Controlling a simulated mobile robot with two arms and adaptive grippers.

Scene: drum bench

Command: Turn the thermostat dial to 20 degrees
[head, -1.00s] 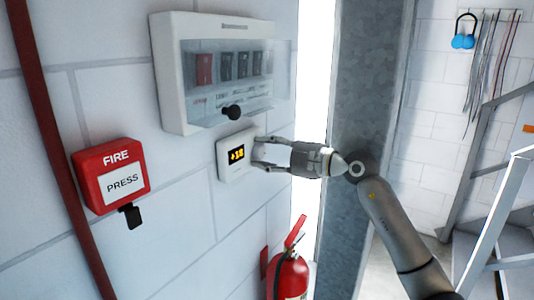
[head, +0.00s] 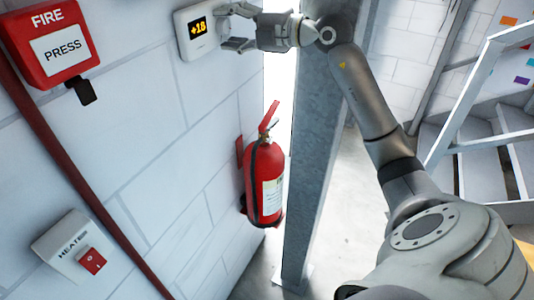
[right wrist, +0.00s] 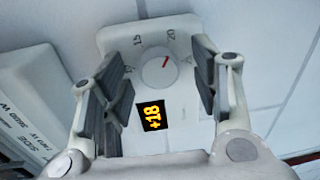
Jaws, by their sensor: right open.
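The thermostat (head: 188,45) is a white box on the wall at the top of the head view, and its display reads +18. In the right wrist view its round white dial (right wrist: 158,72) has a short red pointer aimed up and right, roughly toward the printed 20; its exact setting is hard to tell. The display (right wrist: 151,116) shows below the dial. My right gripper (head: 226,27) is open at the thermostat's right side. In the wrist view its fingers stand on either side of the dial, apart from it. My left gripper is not in view.
A red fire press box (head: 62,48) is on the wall at left, with a red pipe (head: 70,170) below it. A heater switch (head: 80,250) sits lower left. A fire extinguisher (head: 268,180) hangs below the thermostat, beside a grey post (head: 318,160). Stairs are at right.

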